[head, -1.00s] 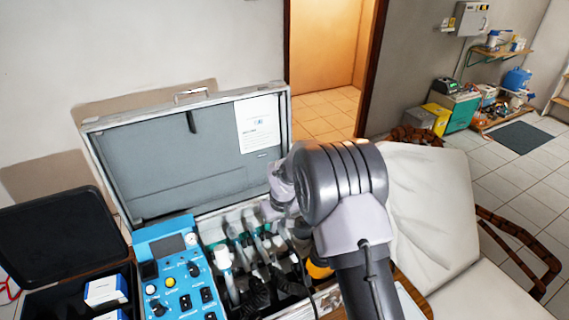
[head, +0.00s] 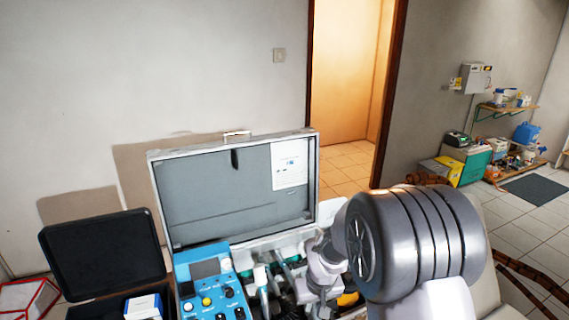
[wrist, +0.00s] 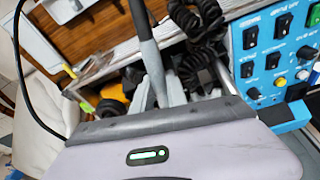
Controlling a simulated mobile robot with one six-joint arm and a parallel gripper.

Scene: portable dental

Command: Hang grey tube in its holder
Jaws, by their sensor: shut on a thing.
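In the wrist view, a slim grey tube (wrist: 148,55) runs from the top edge down to my gripper (wrist: 165,95), which is shut on it. The pale gripper housing covers the lower part of that view and hides the fingertips' contact. In the head view, my wrist hangs over the right part of the open case (head: 235,192), and my arm hides the held tube. Holders with several hand tools (head: 262,277) stand in the case, left of my wrist. I cannot tell which holder belongs to the grey tube.
A blue control panel (head: 211,285) with knobs and switches stands just left of the tools; it also shows in the wrist view (wrist: 270,55). Black coiled cords (wrist: 195,35) lie close beside the tube. An open black box (head: 105,262) stands further left.

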